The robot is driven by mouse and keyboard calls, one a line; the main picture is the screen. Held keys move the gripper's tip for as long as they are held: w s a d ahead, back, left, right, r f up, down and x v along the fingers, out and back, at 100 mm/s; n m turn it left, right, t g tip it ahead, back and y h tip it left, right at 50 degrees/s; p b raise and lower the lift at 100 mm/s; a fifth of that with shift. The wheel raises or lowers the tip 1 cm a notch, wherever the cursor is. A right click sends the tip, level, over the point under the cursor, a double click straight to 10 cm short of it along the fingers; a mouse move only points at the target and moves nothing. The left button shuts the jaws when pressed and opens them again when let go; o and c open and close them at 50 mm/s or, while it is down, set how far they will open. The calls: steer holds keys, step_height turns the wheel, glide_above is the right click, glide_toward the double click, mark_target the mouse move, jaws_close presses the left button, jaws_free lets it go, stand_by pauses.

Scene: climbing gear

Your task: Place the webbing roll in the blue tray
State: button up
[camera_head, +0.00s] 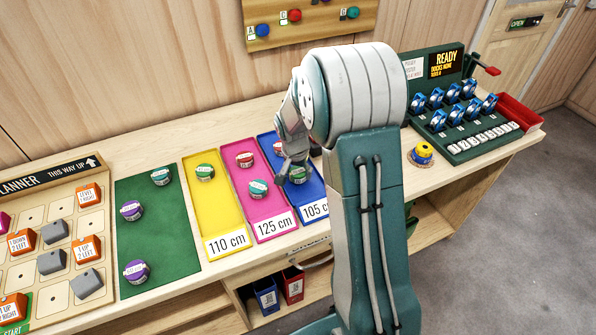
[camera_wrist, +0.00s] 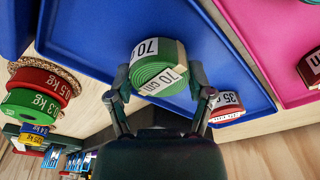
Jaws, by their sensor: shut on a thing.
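A green webbing roll (camera_wrist: 158,70) with a white "70 cm" label sits between the two fingers of my gripper (camera_wrist: 162,85), which is shut on it. The roll is over the blue tray (camera_wrist: 115,30); whether it touches the tray floor I cannot tell. In the head view, the roll (camera_head: 298,177) shows beside my gripper (camera_head: 288,168) at the blue tray (camera_head: 313,197), labelled "105", partly hidden by my arm. A second, red-brown roll (camera_wrist: 228,103) lies in the tray; it also shows in the head view (camera_head: 279,148).
The pink tray (camera_head: 262,212) holds two rolls and the yellow tray (camera_head: 215,216) one. A green mat (camera_head: 165,235) bears several rolls. Weight discs (camera_wrist: 32,105) stand beside the blue tray. A green rack (camera_head: 470,140) stands at the right.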

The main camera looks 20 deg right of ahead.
mark_target(295, 176)
steer(key=shift+d+f, duration=0.15)
steer(key=shift+d, duration=0.05)
steer(key=o, duration=1.1)
steer(key=shift+a, duration=0.15)
step_height(295, 176, up, 12)
steer(key=s+a, duration=0.1)
steer(key=a, duration=0.1)
steer(key=s+a+r+n+t, duration=0.2)
steer(key=s+a+r+n, duration=0.25)
steer(key=s+r, duration=0.65)
steer(key=s+a+n+t+y, duration=0.1)
steer(key=s+a+n+t, duration=0.1)
steer(key=s, duration=1.1)
steer(key=shift+s+a+r+n+t, duration=0.15)
steer(key=shift+a+r+n+t, duration=0.15)
steer(key=shift+a+n, duration=0.75)
steer(key=shift+d, duration=0.2)
